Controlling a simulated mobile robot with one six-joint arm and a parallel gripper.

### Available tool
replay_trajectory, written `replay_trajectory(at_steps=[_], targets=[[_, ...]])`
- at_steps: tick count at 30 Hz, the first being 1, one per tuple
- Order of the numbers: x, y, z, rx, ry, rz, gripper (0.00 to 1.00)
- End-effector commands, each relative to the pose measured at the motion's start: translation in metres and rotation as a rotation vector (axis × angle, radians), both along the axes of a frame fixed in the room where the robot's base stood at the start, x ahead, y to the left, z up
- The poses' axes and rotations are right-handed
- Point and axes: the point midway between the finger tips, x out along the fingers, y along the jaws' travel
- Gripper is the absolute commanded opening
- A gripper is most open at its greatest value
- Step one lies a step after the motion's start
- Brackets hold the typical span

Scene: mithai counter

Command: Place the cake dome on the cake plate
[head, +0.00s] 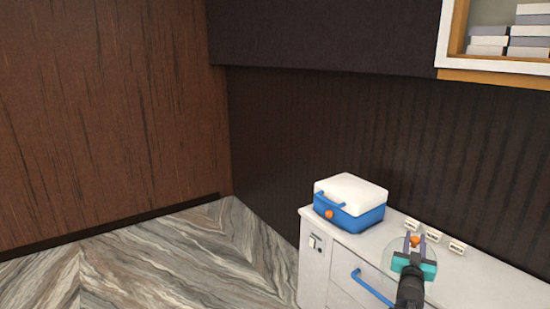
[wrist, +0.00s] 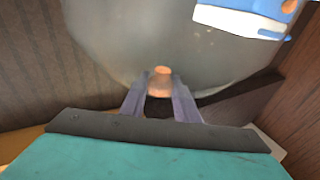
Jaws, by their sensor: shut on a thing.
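The cake dome (head: 393,257) is a clear, rounded cover with an orange knob. In the wrist view the dome (wrist: 110,45) fills much of the upper middle. My gripper (head: 416,240) is shut on the dome's orange knob, over the white counter. In the wrist view the two grey fingers of my gripper (wrist: 160,83) sit on either side of the knob. I cannot tell how high the dome's rim is above the counter. I do not see the cake plate in either view.
A blue cooler box with a white lid (head: 350,190) stands at the counter's left end; it also shows in the wrist view (wrist: 240,20). Several small label cards (head: 433,237) stand along the back of the white counter (head: 390,219). A shelf of boxes (head: 500,40) is at upper right.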

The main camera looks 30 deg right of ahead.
Motion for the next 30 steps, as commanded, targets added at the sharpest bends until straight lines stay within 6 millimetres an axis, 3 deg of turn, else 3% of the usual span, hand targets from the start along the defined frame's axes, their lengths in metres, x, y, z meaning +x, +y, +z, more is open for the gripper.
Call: replay_trajectory(at_steps=[3, 17, 30], targets=[[0.037, 0.023, -0.007, -0.001, 0.0, 0.065, 0.0], [0.159, 0.125, -0.021, -0.002, -0.001, 0.319, 0.0], [0.255, 0.258, -0.035, -0.002, 0.001, 0.619, 0.0]])
